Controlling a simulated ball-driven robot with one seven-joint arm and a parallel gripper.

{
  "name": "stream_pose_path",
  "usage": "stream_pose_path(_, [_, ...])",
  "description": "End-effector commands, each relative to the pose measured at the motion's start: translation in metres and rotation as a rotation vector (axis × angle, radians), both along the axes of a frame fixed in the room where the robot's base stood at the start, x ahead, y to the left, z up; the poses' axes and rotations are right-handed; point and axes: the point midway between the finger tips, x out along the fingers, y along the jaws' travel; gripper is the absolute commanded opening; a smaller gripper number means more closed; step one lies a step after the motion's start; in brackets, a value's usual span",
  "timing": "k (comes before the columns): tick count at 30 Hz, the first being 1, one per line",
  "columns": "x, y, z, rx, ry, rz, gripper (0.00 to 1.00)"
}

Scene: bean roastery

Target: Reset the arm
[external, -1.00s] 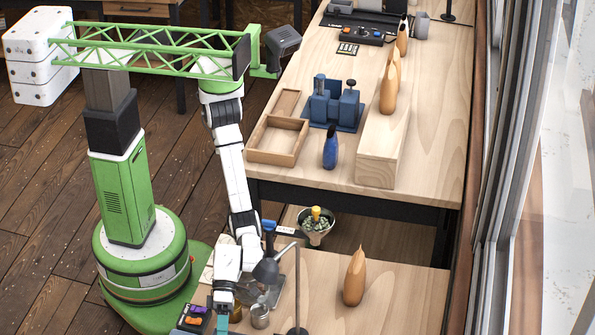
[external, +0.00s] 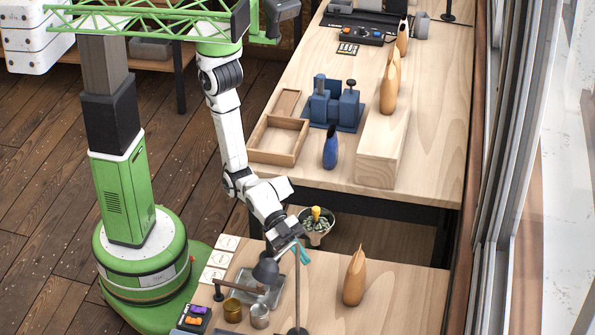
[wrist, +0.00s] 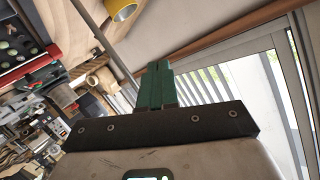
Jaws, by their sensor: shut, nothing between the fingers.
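My gripper (external: 305,255) is above the near wooden table, close to a thin upright metal stand (external: 298,290). In the wrist view, its green fingers (wrist: 157,85) are together with nothing between them. The arm bends down from the green truss, and its wrist is tilted toward the right. A dark lamp-like head (external: 266,270) is just left of and below my gripper in the external view. I cannot tell whether they touch.
A potted plant (external: 317,228) stands between the tables. The far table carries a wooden tray (external: 278,140) and a blue device (external: 335,105).

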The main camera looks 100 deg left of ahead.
Motion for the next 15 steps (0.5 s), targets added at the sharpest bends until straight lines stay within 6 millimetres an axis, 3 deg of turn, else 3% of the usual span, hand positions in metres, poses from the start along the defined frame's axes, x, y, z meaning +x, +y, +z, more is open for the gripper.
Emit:
stream_pose_path(1, [0.017,0.028,0.013,-0.047,0.01,0.074,0.0])
stream_pose_path(3, [0.035,0.061,0.02,-0.109,0.013,0.162,0.0])
stream_pose_path(11, [0.076,0.19,0.046,-0.3,-0.007,0.455,0.0])
stream_pose_path(13, [0.079,0.231,0.043,-0.333,0.005,0.545,0.0])
stream_pose_path(15, [0.074,0.272,0.02,-0.336,0.064,0.643,0.0])
